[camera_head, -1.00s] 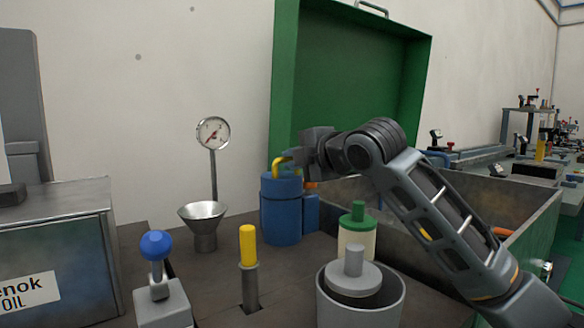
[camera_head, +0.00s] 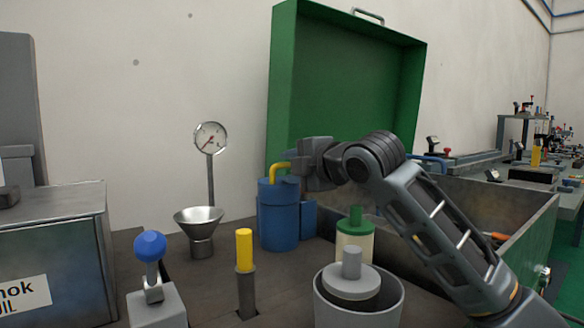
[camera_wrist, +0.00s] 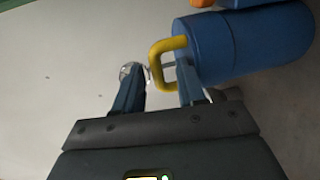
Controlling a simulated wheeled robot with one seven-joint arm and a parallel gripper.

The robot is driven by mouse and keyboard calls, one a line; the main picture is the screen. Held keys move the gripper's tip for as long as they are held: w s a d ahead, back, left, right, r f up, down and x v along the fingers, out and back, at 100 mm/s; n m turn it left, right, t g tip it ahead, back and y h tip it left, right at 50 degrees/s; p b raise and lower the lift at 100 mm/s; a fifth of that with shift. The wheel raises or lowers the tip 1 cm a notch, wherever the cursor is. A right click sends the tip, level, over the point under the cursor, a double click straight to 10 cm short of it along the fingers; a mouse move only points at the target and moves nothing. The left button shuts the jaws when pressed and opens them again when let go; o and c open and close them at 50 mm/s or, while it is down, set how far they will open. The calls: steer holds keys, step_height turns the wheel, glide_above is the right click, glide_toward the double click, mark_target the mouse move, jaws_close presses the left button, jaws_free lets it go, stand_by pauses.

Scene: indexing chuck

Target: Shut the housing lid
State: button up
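The housing lid (camera_head: 345,95) is green and stands wide open, upright behind the housing, with a grey handle (camera_head: 367,15) on its top edge. The housing (camera_head: 515,215) is an open box with metal walls at the right, partly hidden by my arm. My gripper (camera_wrist: 158,78) is in front of the lid's lower part in the head view, beside a blue canister (camera_head: 279,215). In the wrist view its two blue fingers are apart, with the canister's yellow handle (camera_wrist: 158,65) near their tips. I cannot tell whether they touch it. The fingertips are hidden in the head view.
A pressure gauge (camera_head: 210,138), a metal funnel (camera_head: 199,222), a yellow-topped lever (camera_head: 244,250) and a blue-knobbed lever (camera_head: 150,248) stand left. A green-topped container (camera_head: 355,240) and a grey pot (camera_head: 358,305) stand near my arm. An oil cabinet (camera_head: 60,260) is far left.

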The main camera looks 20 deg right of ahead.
steer(key=shift+r, duration=0.1)
steer(key=v, duration=0.7)
steer(key=shift+s+p, duration=0.3)
steer(key=shift+s, duration=0.05)
steer(key=shift+d, duration=0.25)
